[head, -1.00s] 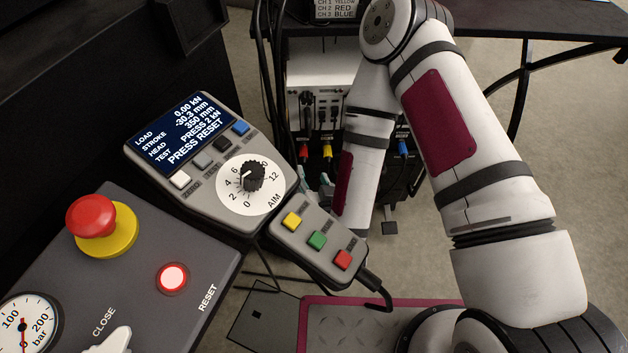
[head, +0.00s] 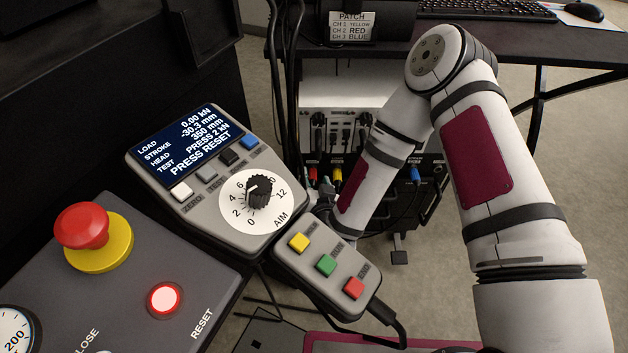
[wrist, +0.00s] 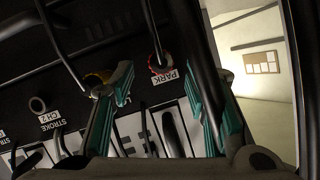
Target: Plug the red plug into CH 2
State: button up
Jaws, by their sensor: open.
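The red plug (head: 313,175) sits in the panel behind the pendant in the head view. In the wrist view a red ring (wrist: 158,65) shows around a dark cable at the socket labelled PARK. My gripper (wrist: 157,75) is open, its teal fingers standing on either side of that red plug in the picture; contact cannot be told. In the head view my gripper is mostly hidden behind the pendant and my arm.
A yellow plug (wrist: 98,79) with its cable is close to my left finger. A blue plug (head: 414,174) sits farther right. A patch card (head: 351,27) lists CH 2 as red. The pendant (head: 215,180) and control box (head: 125,265) stand in front. Cables hang around the panel.

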jog(key=shift+x, duration=1.05)
grip_shut()
